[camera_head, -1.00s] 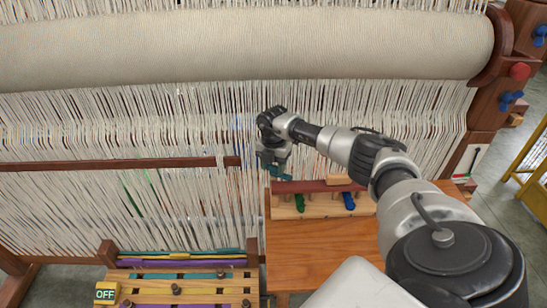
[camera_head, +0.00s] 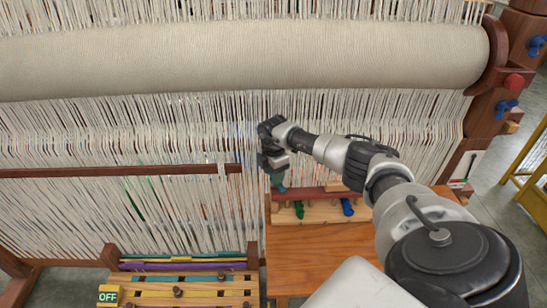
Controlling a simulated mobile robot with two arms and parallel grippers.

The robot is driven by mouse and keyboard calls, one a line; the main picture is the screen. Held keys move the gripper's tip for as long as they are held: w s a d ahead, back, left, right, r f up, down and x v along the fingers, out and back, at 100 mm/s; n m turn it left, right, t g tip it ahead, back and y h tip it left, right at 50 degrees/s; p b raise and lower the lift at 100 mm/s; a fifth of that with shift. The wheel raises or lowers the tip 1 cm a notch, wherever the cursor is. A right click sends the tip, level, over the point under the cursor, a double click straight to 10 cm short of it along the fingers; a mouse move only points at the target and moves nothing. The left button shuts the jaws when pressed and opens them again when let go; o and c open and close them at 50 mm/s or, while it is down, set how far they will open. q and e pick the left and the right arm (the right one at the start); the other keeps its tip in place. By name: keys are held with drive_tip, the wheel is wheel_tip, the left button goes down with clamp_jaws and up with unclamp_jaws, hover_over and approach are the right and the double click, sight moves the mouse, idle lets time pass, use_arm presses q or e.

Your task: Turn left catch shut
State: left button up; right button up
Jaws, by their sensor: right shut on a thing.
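My right gripper (camera_head: 275,164) is in front of the warp threads, at the left end of a dark red bar (camera_head: 318,193). It is shut on a small teal piece (camera_head: 279,181), which points down from the fingers. The fingers hide part of this piece, and I cannot tell for sure that it is the left catch. Below the bar, a green piece (camera_head: 299,209) and a blue piece (camera_head: 347,207) hang on a light wooden rack (camera_head: 323,214). My left gripper is not in view.
The loom's cloth roll (camera_head: 240,52) and warp threads (camera_head: 120,210) fill the back. A wooden bench (camera_head: 315,250) lies below the rack. A slatted box with an OFF sign (camera_head: 108,295) is at the lower left. Blue knobs (camera_head: 506,107) sit on the right post.

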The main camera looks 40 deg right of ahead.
drive_tip(key=shift+r, duration=0.15)
drive_tip(key=o, duration=0.9)
wheel_tip(320, 180, up, 11)
drive_tip(key=b, duration=0.2)
drive_tip(key=shift+b, duration=0.4)
drive_tip(key=shift+f, duration=0.2)
